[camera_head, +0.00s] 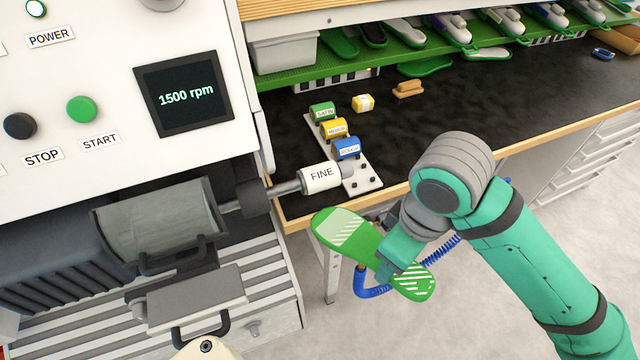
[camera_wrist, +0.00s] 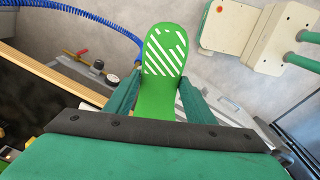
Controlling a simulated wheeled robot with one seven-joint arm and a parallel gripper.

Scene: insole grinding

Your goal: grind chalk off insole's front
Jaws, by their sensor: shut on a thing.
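A green insole (camera_head: 352,238) with white chalk hatching at both ends is held in the air in front of the bench. My gripper (camera_head: 398,262) is shut on its middle. In the head view the wider end points up and left toward the grinder; the other end points down and right. In the wrist view the insole (camera_wrist: 165,75) stands between my fingers with one chalked end in view. The grinder's white FINE roller (camera_head: 321,178) sits on a shaft to the upper left of the insole, apart from it. The screen (camera_head: 186,93) reads 1500 rpm.
A rack with satin, medium and another labelled roller (camera_head: 333,128) stands on the black bench (camera_head: 480,110). A blue coiled hose (camera_head: 375,291) hangs below the insole. Shoes and insoles fill a green shelf (camera_head: 300,72).

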